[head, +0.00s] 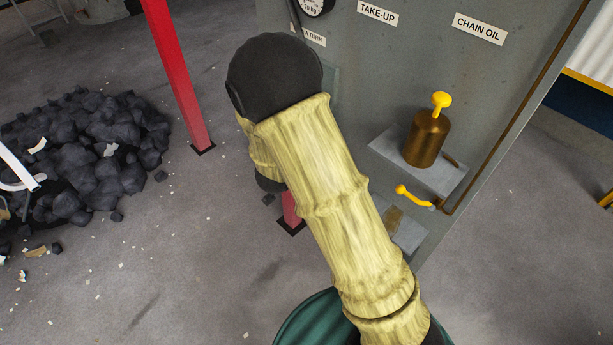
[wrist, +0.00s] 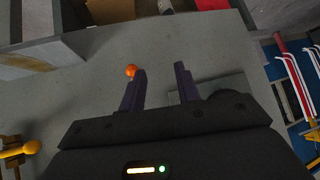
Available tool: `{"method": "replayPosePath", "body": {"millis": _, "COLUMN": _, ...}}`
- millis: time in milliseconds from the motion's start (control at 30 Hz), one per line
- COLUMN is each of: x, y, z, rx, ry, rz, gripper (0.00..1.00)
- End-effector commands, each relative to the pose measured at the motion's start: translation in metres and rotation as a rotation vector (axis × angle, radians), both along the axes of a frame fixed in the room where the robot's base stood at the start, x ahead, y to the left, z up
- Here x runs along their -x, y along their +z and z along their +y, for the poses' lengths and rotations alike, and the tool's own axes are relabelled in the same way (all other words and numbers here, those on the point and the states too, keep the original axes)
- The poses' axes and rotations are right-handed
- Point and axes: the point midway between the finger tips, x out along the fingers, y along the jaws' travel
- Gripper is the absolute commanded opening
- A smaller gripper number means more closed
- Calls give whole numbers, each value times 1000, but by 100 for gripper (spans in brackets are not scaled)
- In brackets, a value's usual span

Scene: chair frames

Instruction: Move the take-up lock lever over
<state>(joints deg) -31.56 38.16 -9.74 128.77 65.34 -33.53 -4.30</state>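The take-up label (head: 377,12) is on the grey panel (head: 345,45) in the head view; my arm hides part of the panel below it, and I see no take-up lever there. In the wrist view an orange ball-shaped knob (wrist: 131,70) shows by the tip of the left finger; it may be the lever's end, but its shaft is hidden. My gripper (wrist: 160,72) is open, its two dark fingers well apart, with nothing between them. The knob lies just outside the left finger; I cannot tell whether they touch. The gripper is hidden in the head view.
A brown oil pot (head: 427,138) with a yellow knob stands on a shelf under the chain oil label (head: 480,28). A small yellow handle (head: 413,196) sits below it. A red post (head: 178,80) and a coal heap (head: 85,150) are to the left. Open floor lies between.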

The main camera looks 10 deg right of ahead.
Motion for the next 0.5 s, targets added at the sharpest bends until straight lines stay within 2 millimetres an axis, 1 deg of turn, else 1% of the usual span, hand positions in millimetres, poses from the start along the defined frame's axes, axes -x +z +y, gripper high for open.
{"method": "replayPosePath", "body": {"millis": 33, "x": 0, "y": -6, "z": 3, "rx": 59, "ry": -48, "rz": -29, "gripper": 33}}
{"method": "replayPosePath", "body": {"millis": 100, "x": 3, "y": -12, "z": 1, "rx": 142, "ry": -127, "rz": -80, "gripper": 33}}
{"method": "replayPosePath", "body": {"millis": 300, "x": 21, "y": -16, "z": -5, "rx": 336, "ry": -285, "rz": -187, "gripper": 33}}
{"method": "replayPosePath", "body": {"millis": 500, "x": 27, "y": -15, "z": -6, "rx": 377, "ry": -322, "rz": -210, "gripper": 33}}
